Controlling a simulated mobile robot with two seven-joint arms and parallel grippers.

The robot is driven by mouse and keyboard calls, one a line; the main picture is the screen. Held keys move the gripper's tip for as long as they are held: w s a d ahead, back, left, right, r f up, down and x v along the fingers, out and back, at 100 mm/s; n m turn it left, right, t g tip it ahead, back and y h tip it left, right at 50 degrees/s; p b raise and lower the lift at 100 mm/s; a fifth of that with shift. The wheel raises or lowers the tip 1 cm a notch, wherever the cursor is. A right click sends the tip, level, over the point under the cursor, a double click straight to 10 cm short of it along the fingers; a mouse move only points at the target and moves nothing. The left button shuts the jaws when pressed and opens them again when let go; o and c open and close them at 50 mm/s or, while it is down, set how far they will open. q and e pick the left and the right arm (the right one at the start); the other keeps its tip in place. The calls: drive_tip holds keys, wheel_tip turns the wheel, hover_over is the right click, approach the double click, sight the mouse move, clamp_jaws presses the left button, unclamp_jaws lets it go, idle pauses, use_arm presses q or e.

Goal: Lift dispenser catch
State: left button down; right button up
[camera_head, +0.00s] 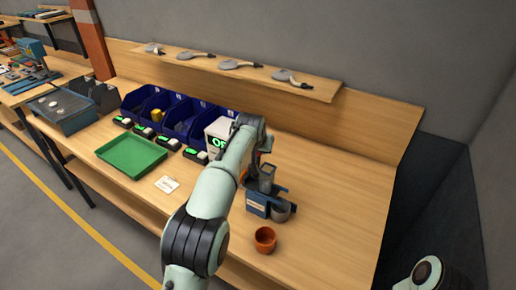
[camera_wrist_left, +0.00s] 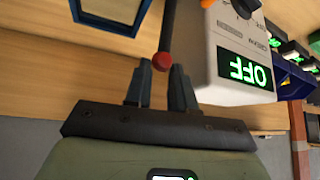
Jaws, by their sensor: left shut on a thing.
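The dispenser (camera_head: 262,200) is a blue and grey unit with a grey cup at its front, standing on the bench right of my left arm in the head view. In the left wrist view, a dark rod ending in a red ball knob (camera_wrist_left: 165,60) reaches down between the fingertips of my left gripper (camera_wrist_left: 163,72). The left gripper is shut on this red knob. A blue-framed part (camera_wrist_left: 112,22) lies to the left of the rod. In the head view my left arm hides much of the area around the knob. My right gripper is out of view.
A white box (camera_wrist_left: 235,55) reading OFF stands close beside the gripper; it also shows in the head view (camera_head: 218,130). An orange pot (camera_head: 265,239) stands in front of the dispenser. A green tray (camera_head: 131,153) and blue bins (camera_head: 181,120) are left. The bench's right side is clear.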

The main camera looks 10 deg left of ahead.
use_arm(q)
drive_tip(key=shift+w+d+r, duration=0.15)
drive_tip(key=shift+d+r, duration=0.05)
drive_tip(key=shift+d, duration=0.25)
drive_tip(key=c, duration=0.9)
unclamp_jaws()
drive_tip(key=shift+w+f, duration=0.1)
drive_tip(key=shift+c, duration=0.2)
drive_tip(key=shift+w+f, duration=0.1)
drive_tip(key=shift+s+a+r, duration=0.1)
drive_tip(key=shift+s+r, duration=0.15)
drive_tip(key=b+v, duration=0.1)
drive_tip(key=v, duration=1.1)
drive_tip(key=shift+r, duration=0.25)
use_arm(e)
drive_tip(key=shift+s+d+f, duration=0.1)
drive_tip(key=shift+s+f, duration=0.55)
